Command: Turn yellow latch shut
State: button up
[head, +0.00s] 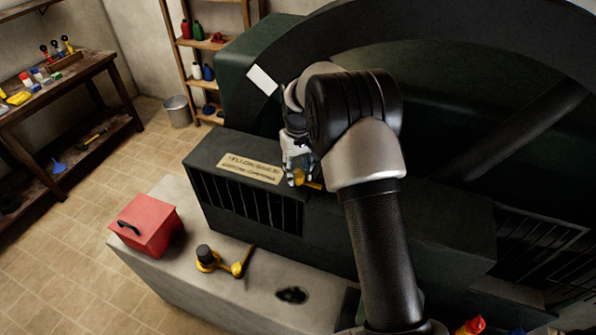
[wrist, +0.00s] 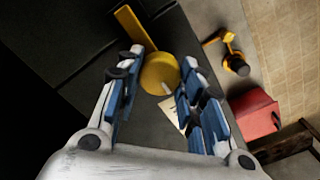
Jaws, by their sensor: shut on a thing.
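The yellow latch has a round knob and a flat bar; in the wrist view the latch (wrist: 160,74) sits between my fingers, its bar pointing up and left. In the head view only a small part of the latch (head: 313,185) shows at the edge of the dark green machine housing (head: 240,155); my arm hides the rest. My gripper (head: 299,181) points down at it.
A red box (head: 147,225) and a yellow tool with a black cap (head: 212,258) rest on the concrete plinth (head: 185,285), left of a dark hole (head: 291,295). A workbench (head: 75,80), shelves (head: 205,45) and a bucket (head: 177,110) stand farther back. Floor between is clear.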

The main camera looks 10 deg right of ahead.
aim_at(298, 173)
jog(key=o, duration=1.1)
notch_tip(298, 173, up, 12)
jog(key=shift+r, duration=0.1)
dwell(0.4)
